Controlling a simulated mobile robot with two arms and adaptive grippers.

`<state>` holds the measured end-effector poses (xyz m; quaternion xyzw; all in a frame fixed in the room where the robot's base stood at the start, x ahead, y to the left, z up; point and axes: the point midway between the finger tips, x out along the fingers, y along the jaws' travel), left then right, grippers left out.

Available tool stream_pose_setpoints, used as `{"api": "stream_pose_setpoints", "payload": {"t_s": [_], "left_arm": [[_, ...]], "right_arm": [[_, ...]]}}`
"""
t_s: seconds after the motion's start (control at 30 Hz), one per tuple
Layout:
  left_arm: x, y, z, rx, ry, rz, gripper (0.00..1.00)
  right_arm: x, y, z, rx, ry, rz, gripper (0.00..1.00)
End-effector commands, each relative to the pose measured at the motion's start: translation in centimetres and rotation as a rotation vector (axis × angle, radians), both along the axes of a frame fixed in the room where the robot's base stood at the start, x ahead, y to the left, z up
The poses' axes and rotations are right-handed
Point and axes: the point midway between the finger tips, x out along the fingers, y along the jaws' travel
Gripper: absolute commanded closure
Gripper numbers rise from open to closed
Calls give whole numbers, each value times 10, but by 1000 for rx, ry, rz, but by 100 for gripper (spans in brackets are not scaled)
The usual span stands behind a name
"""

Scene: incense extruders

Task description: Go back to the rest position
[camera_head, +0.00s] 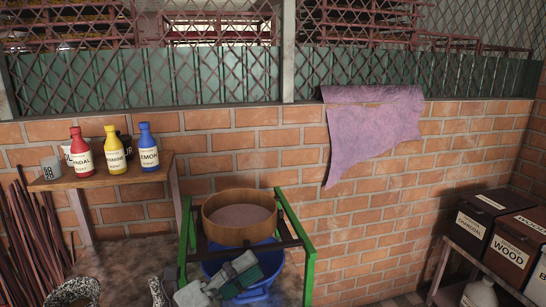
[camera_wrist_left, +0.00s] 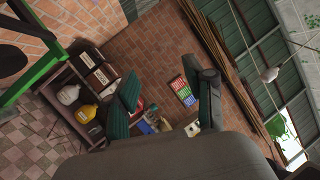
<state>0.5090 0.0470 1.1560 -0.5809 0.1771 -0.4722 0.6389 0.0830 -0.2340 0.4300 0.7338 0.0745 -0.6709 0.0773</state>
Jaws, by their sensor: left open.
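My left gripper (camera_head: 242,274) is low in the middle of the head view, in front of the green stand (camera_head: 309,271) and overlapping the blue basin (camera_head: 214,268) in the picture. In the left wrist view its two dark green fingers are spread apart, and the gap between them (camera_wrist_left: 169,98) holds nothing. I cannot tell from these frames whether it touches the basin. A round wooden sieve (camera_head: 240,233) sits on top of the green stand above the basin. My right gripper is not in view.
A wooden shelf (camera_head: 105,180) at left holds red (camera_head: 80,153), yellow (camera_head: 115,152) and blue (camera_head: 149,150) bottles and cups. Long sticks (camera_head: 33,245) lean at far left. Labelled boxes (camera_head: 513,250) stand on a rack at right. A purple cloth (camera_head: 370,125) hangs on the brick wall.

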Motion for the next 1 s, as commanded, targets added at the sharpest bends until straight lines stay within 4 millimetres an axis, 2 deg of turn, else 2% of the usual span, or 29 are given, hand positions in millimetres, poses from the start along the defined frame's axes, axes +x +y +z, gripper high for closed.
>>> {"api": "stream_pose_setpoints", "payload": {"t_s": [0.07, 0.17, 0.27, 0.3, 0.37, 0.43, 0.53, 0.6, 0.7, 0.83, 1.0], "left_arm": [[7, 25, 3, -215, 138, 132, 47], [18, 67, -12, -459, 342, 317, 47], [18, 110, -52, -663, 581, 510, 47], [13, 126, -73, -733, 683, 589, 47], [0, 146, -110, -825, 848, 709, 47], [-24, 163, -154, -909, 1044, 846, 47], [-67, 175, -207, -979, 1296, 1007, 47], [-96, 176, -233, -999, 1438, 1093, 47], [-133, 175, -260, -1008, 1607, 1187, 47], [-178, 170, -282, -1000, 1788, 1284, 47], [-231, 161, -299, -966, 1994, 1383, 47]], "right_arm": [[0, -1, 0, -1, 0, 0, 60], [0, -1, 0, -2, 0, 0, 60], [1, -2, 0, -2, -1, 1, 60], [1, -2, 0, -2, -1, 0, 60], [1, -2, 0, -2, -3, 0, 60], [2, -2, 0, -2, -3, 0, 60], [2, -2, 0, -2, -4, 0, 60], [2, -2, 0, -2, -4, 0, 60], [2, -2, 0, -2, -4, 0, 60], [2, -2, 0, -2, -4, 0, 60], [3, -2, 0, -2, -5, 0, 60]]}}
